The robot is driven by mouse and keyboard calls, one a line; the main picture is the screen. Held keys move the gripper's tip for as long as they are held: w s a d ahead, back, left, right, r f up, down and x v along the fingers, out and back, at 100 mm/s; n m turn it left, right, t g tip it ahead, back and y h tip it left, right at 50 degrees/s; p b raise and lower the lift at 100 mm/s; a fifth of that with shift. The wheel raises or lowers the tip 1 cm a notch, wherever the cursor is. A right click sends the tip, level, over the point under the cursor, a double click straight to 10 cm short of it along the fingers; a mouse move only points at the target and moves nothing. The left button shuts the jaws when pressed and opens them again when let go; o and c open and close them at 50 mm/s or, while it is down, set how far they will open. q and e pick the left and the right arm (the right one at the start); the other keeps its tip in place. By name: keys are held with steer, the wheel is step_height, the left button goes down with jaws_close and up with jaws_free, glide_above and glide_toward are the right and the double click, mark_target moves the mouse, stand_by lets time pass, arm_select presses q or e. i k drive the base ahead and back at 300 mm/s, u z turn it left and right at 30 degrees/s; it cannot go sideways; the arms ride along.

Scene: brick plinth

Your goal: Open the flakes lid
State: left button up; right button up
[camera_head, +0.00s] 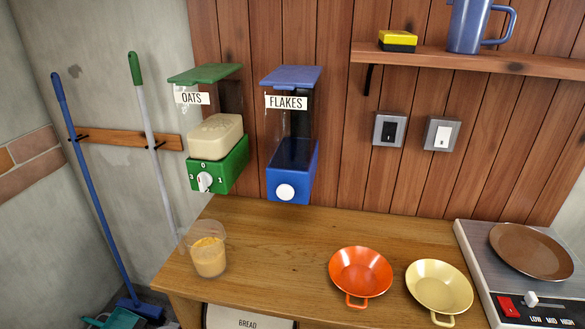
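The flakes dispenser (291,140) is mounted on the wooden wall above the counter. It has a blue base with a round white knob (285,192), a clear dark-looking body with a FLAKES label, and a flat blue lid (291,77) on top. The lid lies flat across the top and looks closed. Neither of my grippers shows in the head view.
A green oats dispenser (217,145) hangs just left of the flakes one. A cup of yellowish contents (208,257), an orange pan (360,273) and a yellow pan (439,288) stand on the counter (290,235). A shelf (470,61) juts out at upper right.

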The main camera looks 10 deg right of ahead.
mark_target(284, 78)
steer(key=z, duration=0.1)
steer(key=k, duration=1)
steer(key=u, duration=0.9)
steer(key=i, duration=1.1)
steer(key=z, duration=0.85)
